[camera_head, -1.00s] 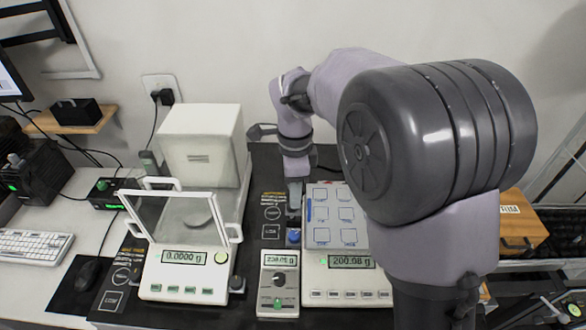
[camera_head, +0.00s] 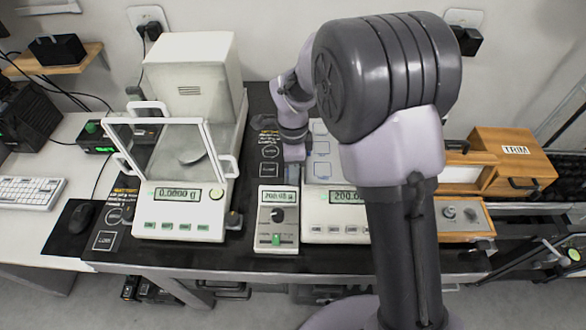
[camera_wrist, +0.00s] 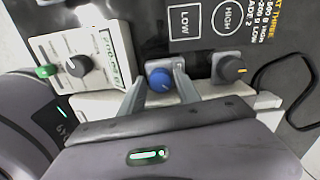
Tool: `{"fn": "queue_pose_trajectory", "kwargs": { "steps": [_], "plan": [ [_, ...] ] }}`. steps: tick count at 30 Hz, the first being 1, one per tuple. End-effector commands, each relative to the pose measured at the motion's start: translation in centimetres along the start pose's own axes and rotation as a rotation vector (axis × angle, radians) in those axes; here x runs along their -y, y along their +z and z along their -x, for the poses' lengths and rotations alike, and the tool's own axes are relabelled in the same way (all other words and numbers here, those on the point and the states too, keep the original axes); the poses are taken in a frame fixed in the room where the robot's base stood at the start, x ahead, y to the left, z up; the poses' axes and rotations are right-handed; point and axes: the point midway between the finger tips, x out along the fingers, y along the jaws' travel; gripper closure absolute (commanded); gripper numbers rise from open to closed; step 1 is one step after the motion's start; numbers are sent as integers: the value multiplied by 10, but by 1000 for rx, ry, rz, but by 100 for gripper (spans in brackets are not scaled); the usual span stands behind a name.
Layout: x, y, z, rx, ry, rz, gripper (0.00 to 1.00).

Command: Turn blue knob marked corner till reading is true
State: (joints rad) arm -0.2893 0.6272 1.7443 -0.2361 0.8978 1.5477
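The blue knob (camera_wrist: 160,80) sits between the two fingers of my gripper (camera_wrist: 160,86) in the wrist view. The fingers stand on either side of it, with what look like thin gaps. In the head view my gripper (camera_head: 294,158) is low behind the small meter and hides the knob. The right balance (camera_head: 322,214) has a display (camera_head: 347,197) starting "200."; my arm covers its last digits. The small meter (camera_head: 278,222) also shows a reading near 200, last digits unclear. It has a black dial and a green slider. A dark knob (camera_wrist: 229,69) stands right of the blue one.
A left balance (camera_head: 180,212) with a glass draft shield reads 0.0000 g. A wooden TRIM box (camera_head: 512,150) and a weight tray (camera_head: 462,216) are at the right. LOW and HIGH labels mark the black mat. A keyboard (camera_head: 28,191) and mouse (camera_head: 82,216) lie left.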

Motion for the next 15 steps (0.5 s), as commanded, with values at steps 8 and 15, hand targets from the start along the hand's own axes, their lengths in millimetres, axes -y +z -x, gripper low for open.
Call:
{"fn": "queue_pose_trajectory", "kwargs": {
  "steps": [8,15],
  "plan": [
    [0,0,1,0,0,0,96],
    [0,0,3,0,1,105,100]
  ]
}}
